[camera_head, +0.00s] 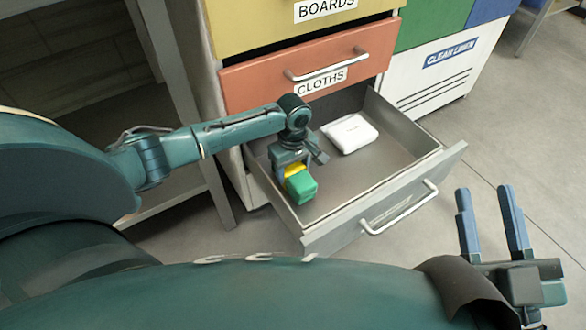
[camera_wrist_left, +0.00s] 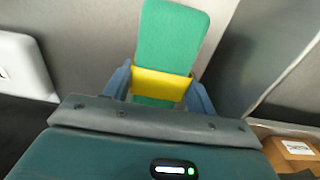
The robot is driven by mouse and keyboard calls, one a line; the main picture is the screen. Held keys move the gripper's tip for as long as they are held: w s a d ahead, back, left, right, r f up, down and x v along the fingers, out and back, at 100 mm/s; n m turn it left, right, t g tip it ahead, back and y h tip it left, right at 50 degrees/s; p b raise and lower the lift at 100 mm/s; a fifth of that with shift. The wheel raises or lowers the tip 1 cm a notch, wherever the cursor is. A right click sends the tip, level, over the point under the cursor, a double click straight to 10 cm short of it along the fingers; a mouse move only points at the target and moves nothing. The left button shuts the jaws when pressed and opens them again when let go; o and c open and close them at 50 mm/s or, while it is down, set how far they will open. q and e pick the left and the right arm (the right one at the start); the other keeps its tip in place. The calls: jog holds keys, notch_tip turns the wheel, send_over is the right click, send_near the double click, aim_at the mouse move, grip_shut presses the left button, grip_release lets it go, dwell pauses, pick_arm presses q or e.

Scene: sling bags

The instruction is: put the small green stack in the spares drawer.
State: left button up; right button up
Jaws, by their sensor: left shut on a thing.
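The small green stack (camera_head: 301,187) has green blocks with a yellow layer between them. My left gripper (camera_head: 293,171) is shut on it and holds it inside the outline of the open grey drawer (camera_head: 384,199), near its left front corner. Whether the stack touches the drawer floor I cannot tell. In the left wrist view the stack (camera_wrist_left: 171,38) sits between the two blue-grey fingers, gripped at the yellow layer. The drawer's front label is not readable from here. My right gripper (camera_head: 484,190) is open and empty, to the right of the drawer front.
A white packet (camera_head: 350,133) lies in the back of the drawer; free floor is around it. Above are the shut cloths drawer (camera_head: 250,88) and boards drawer (camera_head: 245,25). A clean linen bin (camera_head: 450,65) stands at right. A brown box (camera_wrist_left: 292,152) shows in the wrist view.

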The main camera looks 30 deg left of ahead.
aim_at(293, 168)
pick_arm(q)
jog(key=o, duration=1.2)
jog(key=shift+f, duration=0.15)
jog(key=shift+c, duration=0.2)
pick_arm(e)
jog(key=shift+f, duration=0.1)
pick_arm(q)
jog(key=shift+r, duration=0.3)
notch_tip(293, 168, up, 3)
jog(key=shift+r+p, duration=0.1)
jog(key=shift+p, duration=0.9)
notch_tip(293, 168, up, 8)
jog(key=p, duration=0.4)
jog(key=shift+r, duration=0.25)
pick_arm(e)
jog(key=shift+s+d+f+g+h, duration=0.15)
jog(key=shift+s+f+g+h, duration=0.1)
jog(key=shift+f+h, duration=0.25)
jog(key=shift+s+d+f+g+h, duration=0.15)
jog(key=shift+f+g+h, duration=0.15)
jog(key=shift+h, duration=0.3)
jog(key=shift+f+m, duration=0.1)
jog(key=shift+m, duration=0.2)
